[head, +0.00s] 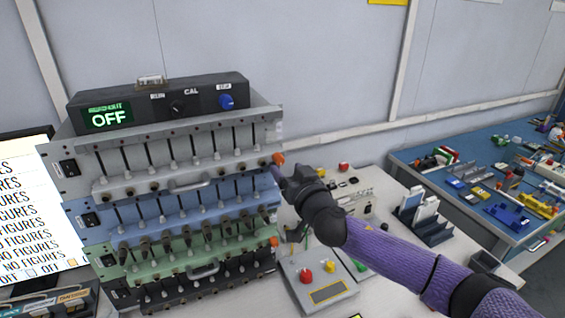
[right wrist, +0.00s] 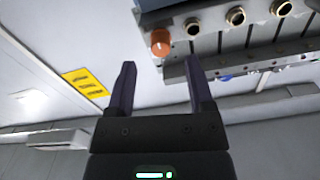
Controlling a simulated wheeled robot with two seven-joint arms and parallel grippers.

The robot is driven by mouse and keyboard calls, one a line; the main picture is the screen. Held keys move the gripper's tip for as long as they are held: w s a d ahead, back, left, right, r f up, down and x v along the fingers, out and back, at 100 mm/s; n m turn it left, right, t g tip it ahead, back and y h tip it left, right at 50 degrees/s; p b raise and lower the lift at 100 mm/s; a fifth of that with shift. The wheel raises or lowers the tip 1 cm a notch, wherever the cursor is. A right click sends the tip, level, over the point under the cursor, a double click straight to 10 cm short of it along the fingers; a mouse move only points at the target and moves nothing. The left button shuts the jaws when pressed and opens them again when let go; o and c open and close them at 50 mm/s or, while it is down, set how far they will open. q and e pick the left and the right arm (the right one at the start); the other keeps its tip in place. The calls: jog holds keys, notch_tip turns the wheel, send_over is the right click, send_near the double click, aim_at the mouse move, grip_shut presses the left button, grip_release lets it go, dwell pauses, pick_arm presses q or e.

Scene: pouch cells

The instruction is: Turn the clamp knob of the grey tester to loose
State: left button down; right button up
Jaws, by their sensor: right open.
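The grey tester (head: 190,146) is the upper tier of the stacked rack, below a black control box. Its orange clamp knob (head: 278,158) is at its right end. My right gripper (head: 277,171) is close beside that knob, just below it in the head view. In the right wrist view, an orange knob (right wrist: 160,42) shows just beyond the open fingertips (right wrist: 160,62), roughly centred between them. The fingers appear apart from the knob. I cannot tell the knob's turn position. My left gripper is not in view.
Blue (head: 180,204) and green (head: 185,243) tiers stand below the grey one; the green tier has an orange knob (head: 274,241). A black box (head: 158,104) showing OFF sits on top. A button box (head: 318,281) stands right of the rack. A blue table (head: 450,205) holds several parts.

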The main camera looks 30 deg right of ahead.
aim_at(281, 162)
jog(key=shift+w, duration=1.75)
grip_shut()
